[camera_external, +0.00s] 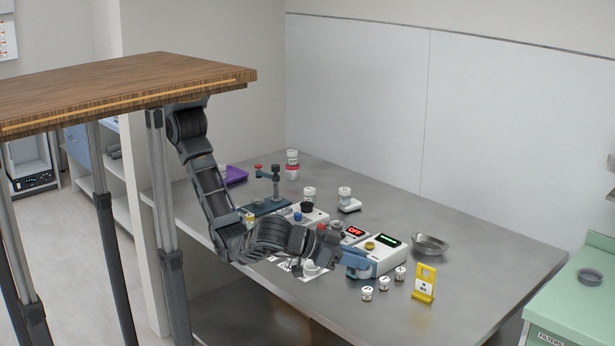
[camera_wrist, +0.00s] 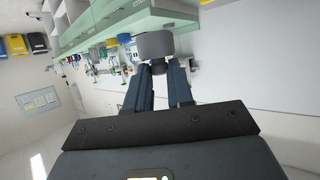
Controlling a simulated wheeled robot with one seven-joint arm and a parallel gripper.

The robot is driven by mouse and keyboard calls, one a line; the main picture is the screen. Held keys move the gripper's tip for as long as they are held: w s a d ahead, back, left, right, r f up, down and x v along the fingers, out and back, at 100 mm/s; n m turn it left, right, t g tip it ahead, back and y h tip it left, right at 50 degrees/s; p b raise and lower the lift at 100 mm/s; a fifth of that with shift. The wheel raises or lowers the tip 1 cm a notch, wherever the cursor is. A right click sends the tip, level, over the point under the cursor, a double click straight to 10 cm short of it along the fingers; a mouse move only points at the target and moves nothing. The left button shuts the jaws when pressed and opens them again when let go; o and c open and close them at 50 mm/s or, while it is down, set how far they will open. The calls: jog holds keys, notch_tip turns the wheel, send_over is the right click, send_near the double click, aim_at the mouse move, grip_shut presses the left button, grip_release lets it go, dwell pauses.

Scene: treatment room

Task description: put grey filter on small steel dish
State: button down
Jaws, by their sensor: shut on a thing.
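My gripper (camera_external: 362,264) is low over the steel table, beside the white device, with its blue fingers pointing right. In the wrist view its fingers (camera_wrist: 164,84) are shut on a grey cylindrical piece with a darker stub, which looks like the grey filter (camera_wrist: 155,45). In the external view the held piece is not clear. A shiny steel dish (camera_external: 430,245) stands on the table to the right of the device, apart from my gripper. A small round grey dish (camera_external: 590,279) sits on the green counter at the right. I cannot tell which is the small steel dish.
The white device (camera_external: 388,257) with lit displays stands right by my gripper. Small labelled jars (camera_external: 384,283) and a yellow stand (camera_external: 424,282) are in front of it. A wooden top (camera_external: 130,90) overhangs at left. The table's right end is clear up to the green counter (camera_external: 570,310).

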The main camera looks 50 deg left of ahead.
jog(key=w+f, duration=0.1)
jog(key=w, duration=0.9)
jog(key=m+g+h, duration=0.1)
jog(key=m+h, duration=0.1)
send_over(426, 245)
jog(key=shift+s+d+f, duration=0.1)
jog(key=shift+f, duration=7.25)
